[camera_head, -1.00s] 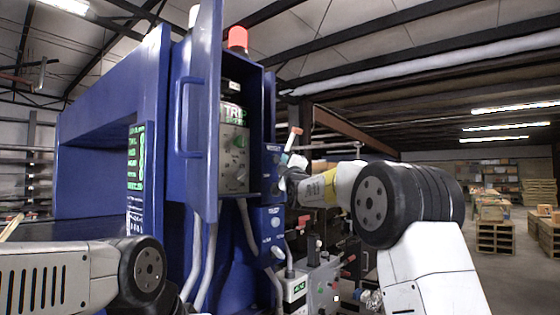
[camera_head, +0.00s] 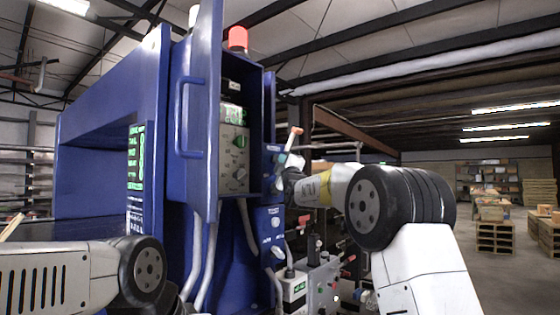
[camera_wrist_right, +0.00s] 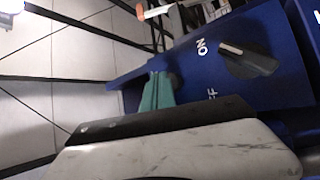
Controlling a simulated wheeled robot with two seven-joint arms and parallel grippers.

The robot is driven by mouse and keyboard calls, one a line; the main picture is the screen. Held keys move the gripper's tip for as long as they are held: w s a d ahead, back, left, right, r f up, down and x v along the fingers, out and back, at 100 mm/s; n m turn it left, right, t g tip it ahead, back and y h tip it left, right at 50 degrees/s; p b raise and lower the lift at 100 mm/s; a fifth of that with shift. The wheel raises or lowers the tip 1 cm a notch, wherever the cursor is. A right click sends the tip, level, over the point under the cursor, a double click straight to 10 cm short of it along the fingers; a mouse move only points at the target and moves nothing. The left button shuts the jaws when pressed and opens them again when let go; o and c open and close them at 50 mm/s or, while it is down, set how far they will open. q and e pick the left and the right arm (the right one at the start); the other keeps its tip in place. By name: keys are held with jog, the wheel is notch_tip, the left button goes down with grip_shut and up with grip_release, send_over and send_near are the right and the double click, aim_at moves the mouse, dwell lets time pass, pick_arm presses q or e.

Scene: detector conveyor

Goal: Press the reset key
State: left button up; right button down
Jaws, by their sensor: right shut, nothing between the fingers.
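The blue cabinet (camera_head: 205,110) stands open in the head view. Inside is a grey control panel (camera_head: 233,160) with a green knob (camera_head: 239,142) and a small lit display (camera_head: 232,114). I cannot make out which control is the reset key. My right gripper (camera_head: 281,178) is at the blue side panel, right of the cabinet opening; its tips are small and partly hidden. In the right wrist view its teal finger (camera_wrist_right: 157,92) is beside a blue panel with a black ON/OFF rotary knob (camera_wrist_right: 247,60). It is shut and empty. My left gripper is out of view.
An orange-tipped lever (camera_head: 293,138) rises just above my right gripper. A lower blue panel (camera_head: 271,232) with a pale button is below it. Grey cables (camera_head: 197,262) hang under the cabinet. Pallets (camera_head: 495,236) stand far right on open floor.

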jog(key=shift+w+a, duration=0.25)
jog(key=shift+a, duration=0.1)
dwell(0.4)
jog(key=shift+s, duration=0.1)
jog(key=shift+s+d, duration=0.45)
jog(key=shift+d, duration=0.25)
jog(key=shift+d, duration=0.1)
jog(key=s+d, duration=0.1)
jog(key=d, duration=0.1)
jog(key=s+d, duration=0.2)
dwell(0.4)
dwell(0.6)
